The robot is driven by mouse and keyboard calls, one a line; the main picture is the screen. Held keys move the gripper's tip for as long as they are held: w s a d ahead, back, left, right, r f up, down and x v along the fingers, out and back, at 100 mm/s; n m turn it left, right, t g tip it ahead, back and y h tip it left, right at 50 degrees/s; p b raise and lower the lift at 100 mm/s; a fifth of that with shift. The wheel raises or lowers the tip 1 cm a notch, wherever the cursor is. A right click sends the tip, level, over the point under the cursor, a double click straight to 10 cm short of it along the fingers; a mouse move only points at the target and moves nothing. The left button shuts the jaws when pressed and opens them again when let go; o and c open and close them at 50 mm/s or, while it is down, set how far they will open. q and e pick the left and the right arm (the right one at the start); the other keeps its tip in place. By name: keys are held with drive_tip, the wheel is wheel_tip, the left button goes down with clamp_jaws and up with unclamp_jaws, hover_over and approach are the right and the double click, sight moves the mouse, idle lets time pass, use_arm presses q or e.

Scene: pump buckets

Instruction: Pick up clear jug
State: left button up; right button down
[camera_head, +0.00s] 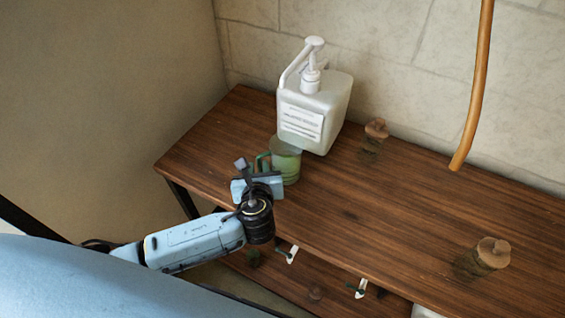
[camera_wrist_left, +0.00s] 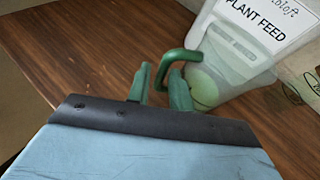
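The clear jug (camera_head: 286,160) is a small, see-through, greenish cup with a green handle, upright on the wooden table in front of a white pump container. In the left wrist view the jug (camera_wrist_left: 222,72) shows with its handle towards my gripper. My left gripper (camera_head: 252,166) is at the handle side of the jug. In the left wrist view its two fingers (camera_wrist_left: 160,88) stand apart, with the handle's near bar between or just beyond them. I cannot tell whether they touch it. My right gripper is not in view.
The white pump container (camera_head: 318,105), labelled PLANT FEED, stands close behind the jug. Corked jars stand near the wall (camera_head: 375,135) and at the right (camera_head: 485,258). An orange-brown hose (camera_head: 478,85) hangs over the table (camera_head: 390,215). The middle of the table is clear.

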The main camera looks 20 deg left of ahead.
use_arm(q)
drive_tip(key=x, duration=0.4)
drive_tip(key=shift+w+d+f+b, duration=0.1)
drive_tip(key=shift+b, duration=0.3)
clamp_jaws()
